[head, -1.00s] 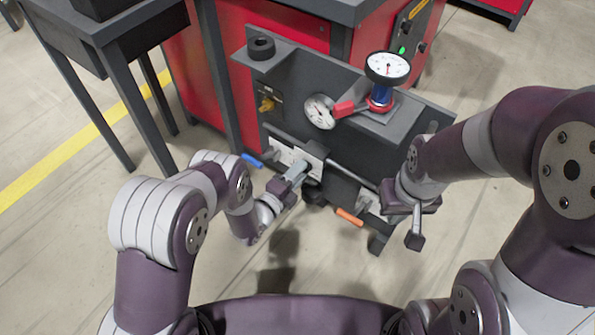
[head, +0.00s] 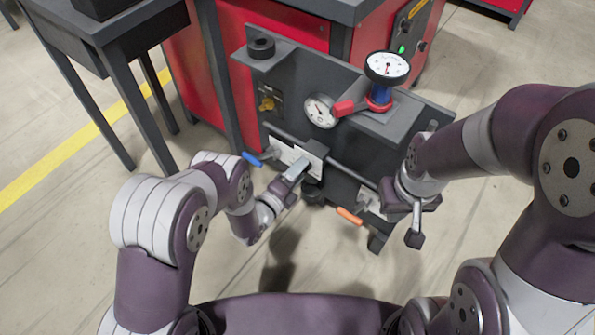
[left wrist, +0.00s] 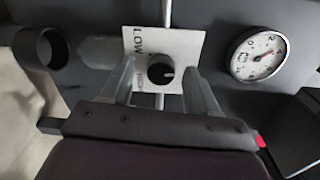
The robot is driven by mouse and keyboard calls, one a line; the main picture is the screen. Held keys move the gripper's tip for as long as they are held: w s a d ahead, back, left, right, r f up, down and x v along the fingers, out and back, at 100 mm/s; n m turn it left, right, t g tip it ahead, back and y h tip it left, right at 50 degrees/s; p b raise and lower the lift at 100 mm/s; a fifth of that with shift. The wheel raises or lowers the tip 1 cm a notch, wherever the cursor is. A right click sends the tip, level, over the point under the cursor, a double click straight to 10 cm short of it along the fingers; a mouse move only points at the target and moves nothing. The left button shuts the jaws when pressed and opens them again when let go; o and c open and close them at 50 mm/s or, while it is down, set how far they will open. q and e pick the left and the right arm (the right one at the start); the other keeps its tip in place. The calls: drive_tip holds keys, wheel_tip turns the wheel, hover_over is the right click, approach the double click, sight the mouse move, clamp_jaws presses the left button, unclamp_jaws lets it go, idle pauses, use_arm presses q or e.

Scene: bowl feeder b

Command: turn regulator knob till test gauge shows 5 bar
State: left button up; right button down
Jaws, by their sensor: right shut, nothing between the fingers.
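In the left wrist view the black regulator knob (left wrist: 160,72) has a white mark and sits on a white plate (left wrist: 185,46) lettered LOW. My left gripper (left wrist: 160,78) is open, one finger on each side of the knob with visible gaps. In the head view my left gripper (head: 303,166) is at the bench's front, and the knob cannot be made out there. A white dial gauge (left wrist: 258,55) is right of the plate; its exact reading is unclear. The head view shows a gauge on the panel (head: 320,110) and one on top (head: 388,67), both too small to read. My right gripper (head: 414,236) is shut and empty.
A blue-handled lever (head: 252,159) is left of my left gripper, and an orange-handled lever (head: 349,215) is to its right. A red handle (head: 344,107) lies beside the upper gauge's stand. A black ring (head: 262,46) sits on the shelf. Floor in front is clear.

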use_arm(q)
drive_tip(key=shift+r, duration=0.1)
drive_tip(key=p+v, duration=0.4)
drive_tip(key=v, duration=0.8)
drive_tip(key=shift+s+a+p, duration=0.2)
drive_tip(key=shift+s+p, duration=0.1)
drive_tip(key=shift+p, duration=0.1)
